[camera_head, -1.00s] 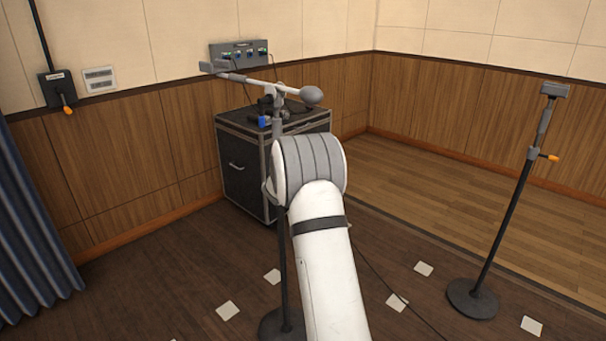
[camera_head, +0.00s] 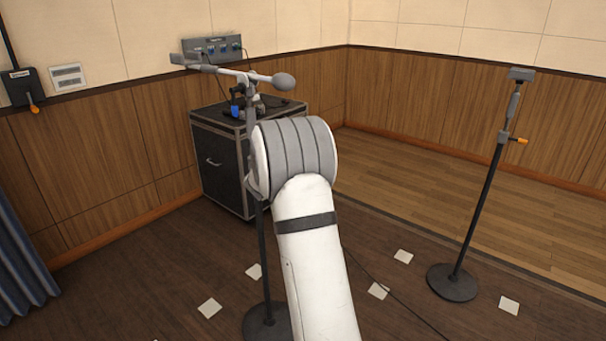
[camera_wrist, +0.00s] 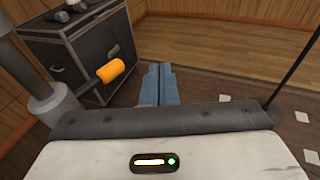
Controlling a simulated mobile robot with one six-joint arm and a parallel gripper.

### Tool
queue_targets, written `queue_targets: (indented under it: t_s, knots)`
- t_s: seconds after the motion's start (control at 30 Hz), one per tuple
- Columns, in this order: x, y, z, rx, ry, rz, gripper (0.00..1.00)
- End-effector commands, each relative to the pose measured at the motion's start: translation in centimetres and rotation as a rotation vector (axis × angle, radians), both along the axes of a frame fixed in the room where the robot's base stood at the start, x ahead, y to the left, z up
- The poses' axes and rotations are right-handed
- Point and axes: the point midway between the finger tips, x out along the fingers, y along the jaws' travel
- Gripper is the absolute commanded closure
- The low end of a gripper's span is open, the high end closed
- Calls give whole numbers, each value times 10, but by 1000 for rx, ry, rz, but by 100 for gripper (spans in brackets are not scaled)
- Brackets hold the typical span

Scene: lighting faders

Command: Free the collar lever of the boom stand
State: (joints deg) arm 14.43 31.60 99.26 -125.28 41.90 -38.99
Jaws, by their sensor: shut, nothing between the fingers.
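The boom stand has a dark pole (camera_head: 262,250), a round base (camera_head: 268,322) and a grey boom (camera_head: 232,71) with a rounded weight at its right end. Its collar is hidden behind my arm in the head view. In the wrist view the grey collar (camera_wrist: 55,103) is at the left, and its orange-tipped lever (camera_wrist: 112,70) sticks out to the right and up. My gripper (camera_wrist: 160,68) is shut and empty, its blue-grey fingers to the right of the lever, with a gap between them in the picture. The head view does not show the fingers.
A black flight case (camera_head: 225,165) stands behind the boom stand. Another stand (camera_head: 480,205) with an orange lever is at the right. A wall box (camera_head: 22,88) with an orange handle hangs at the left, beside a blue curtain (camera_head: 20,255). A cable crosses the floor.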

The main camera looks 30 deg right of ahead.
Motion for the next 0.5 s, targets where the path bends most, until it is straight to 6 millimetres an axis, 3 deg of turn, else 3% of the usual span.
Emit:
queue_targets:
  t_s: [0.2, 0.5]
  knots:
    - [-51, -3, 12, -1, 0, -3, 100]
    - [-87, -3, 19, 0, 0, -1, 100]
